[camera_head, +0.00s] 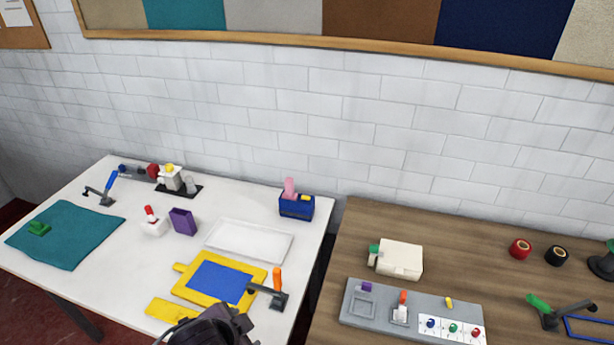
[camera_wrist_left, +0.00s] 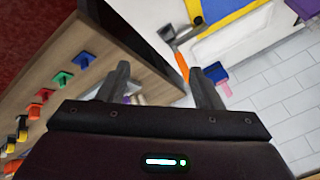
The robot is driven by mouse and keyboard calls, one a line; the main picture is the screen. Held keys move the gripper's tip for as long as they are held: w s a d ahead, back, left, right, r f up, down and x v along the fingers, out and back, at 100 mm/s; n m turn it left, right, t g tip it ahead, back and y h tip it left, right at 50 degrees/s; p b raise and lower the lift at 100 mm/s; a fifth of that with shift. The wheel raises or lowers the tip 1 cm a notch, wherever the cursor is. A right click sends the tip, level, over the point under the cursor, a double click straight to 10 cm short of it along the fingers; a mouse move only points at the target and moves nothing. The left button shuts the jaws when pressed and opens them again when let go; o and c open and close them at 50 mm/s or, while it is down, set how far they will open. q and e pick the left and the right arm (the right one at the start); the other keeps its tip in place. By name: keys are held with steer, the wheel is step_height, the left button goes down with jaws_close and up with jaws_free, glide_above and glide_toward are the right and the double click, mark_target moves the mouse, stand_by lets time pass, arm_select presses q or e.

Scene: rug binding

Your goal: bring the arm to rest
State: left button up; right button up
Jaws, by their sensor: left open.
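My left gripper (camera_wrist_left: 162,82) is open in the left wrist view, its two fingers apart with nothing between them. In the head view a dark part of my left arm (camera_head: 212,328) shows at the bottom edge, in front of the white table (camera_head: 120,275); the fingers cannot be made out there. It is near a yellow frame with a blue panel (camera_head: 218,282) and a yellow strip (camera_head: 172,310). An orange-handled clamp (camera_head: 272,290) stands at the frame's right side, and its orange handle (camera_wrist_left: 181,64) also shows in the left wrist view. My right gripper is not in view.
A white tray (camera_head: 248,242), purple holder (camera_head: 183,221), blue box (camera_head: 296,207) and teal cloth (camera_head: 68,232) lie on the white table. The wooden table (camera_head: 350,225) holds a grey fixture (camera_head: 372,318), a cream box (camera_head: 402,259) and a green-handled clamp (camera_head: 545,306). A gap separates the tables.

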arm_select(q)
steer(key=s+a+r+n+g+y, duration=0.1)
steer(key=s+a+n+g, duration=0.2)
steer(key=s+a+n, duration=0.5)
steer(key=s+d+f+g+b, duration=0.1)
steer(key=s+f+b, duration=0.15)
steer(key=f, duration=1.65)
steer(key=s+f+b, duration=0.1)
steer(key=f+b, duration=0.3)
steer(key=f, duration=1.5)
steer(key=s+a+f+g+b, duration=0.1)
steer(key=s+a+f+b, duration=0.2)
steer(key=s+f, duration=1.5)
step_height(320, 180, down, 3)
steer(key=shift+s+g+y+b, duration=0.3)
steer(key=shift+b, duration=0.7)
